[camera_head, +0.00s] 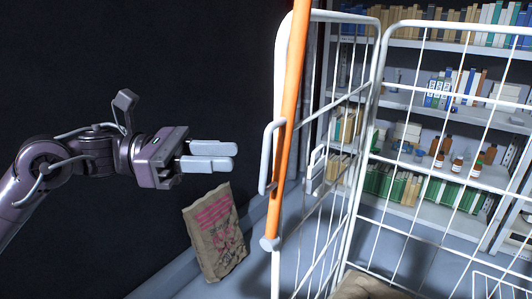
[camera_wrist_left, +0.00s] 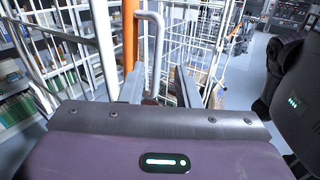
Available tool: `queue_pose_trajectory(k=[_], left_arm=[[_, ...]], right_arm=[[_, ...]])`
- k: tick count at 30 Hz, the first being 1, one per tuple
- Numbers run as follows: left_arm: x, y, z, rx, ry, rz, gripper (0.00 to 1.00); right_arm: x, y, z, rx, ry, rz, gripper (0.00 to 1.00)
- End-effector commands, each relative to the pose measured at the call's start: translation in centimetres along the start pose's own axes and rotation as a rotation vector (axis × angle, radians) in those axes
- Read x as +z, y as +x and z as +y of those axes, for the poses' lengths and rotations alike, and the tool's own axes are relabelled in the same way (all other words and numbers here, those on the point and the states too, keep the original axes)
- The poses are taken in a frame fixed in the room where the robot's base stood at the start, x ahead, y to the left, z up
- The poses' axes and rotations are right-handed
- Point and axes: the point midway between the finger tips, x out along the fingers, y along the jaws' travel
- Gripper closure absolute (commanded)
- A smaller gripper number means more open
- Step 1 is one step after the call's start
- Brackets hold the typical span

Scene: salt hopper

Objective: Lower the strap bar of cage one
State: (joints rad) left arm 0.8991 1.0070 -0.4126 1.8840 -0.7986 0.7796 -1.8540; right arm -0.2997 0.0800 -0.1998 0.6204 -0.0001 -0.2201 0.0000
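The orange strap bar (camera_head: 289,110) stands nearly upright, leaning slightly, along the front post of the white wire cage (camera_head: 372,75). It has a pale grey loop handle (camera_head: 266,158) on its left side and a grey cap at its lower end. My left gripper (camera_head: 234,156) points right toward the handle, apart from it and empty. In the left wrist view the fingers are spread (camera_wrist_left: 160,88), with the orange bar (camera_wrist_left: 129,35) and the handle (camera_wrist_left: 155,40) ahead, left of centre. The bar's top end is cut off by the frame. My right gripper is not in view.
A paper sack (camera_head: 214,232) with pink print leans on the floor below my left gripper. Shelves (camera_head: 450,110) with books and bottles stand behind the cage. A small white latch-like handle (camera_head: 316,170) sits on the cage side. The dark area left of the bar looks clear.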

Motion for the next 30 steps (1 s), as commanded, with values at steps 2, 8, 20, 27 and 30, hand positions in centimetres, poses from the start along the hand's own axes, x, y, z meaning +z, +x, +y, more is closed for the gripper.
queue_pose_trajectory(k=[2,8,20,27,30], left_arm=[[0.3,0.9,-0.1,-0.007,0.002,0.000,0.71],[0.6,4.2,-0.1,-0.006,-0.001,-0.003,0.71],[0.1,7.5,0.0,0.000,-0.002,-0.003,0.71],[0.0,7.5,0.1,0.001,-0.001,-0.003,0.77],[0.0,7.5,0.1,0.001,-0.001,-0.003,0.90]], right_arm=[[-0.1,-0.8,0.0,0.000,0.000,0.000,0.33],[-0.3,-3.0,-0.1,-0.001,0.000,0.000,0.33],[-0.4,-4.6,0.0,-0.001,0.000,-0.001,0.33],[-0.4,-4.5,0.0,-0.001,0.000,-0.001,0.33],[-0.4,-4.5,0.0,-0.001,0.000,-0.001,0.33]])
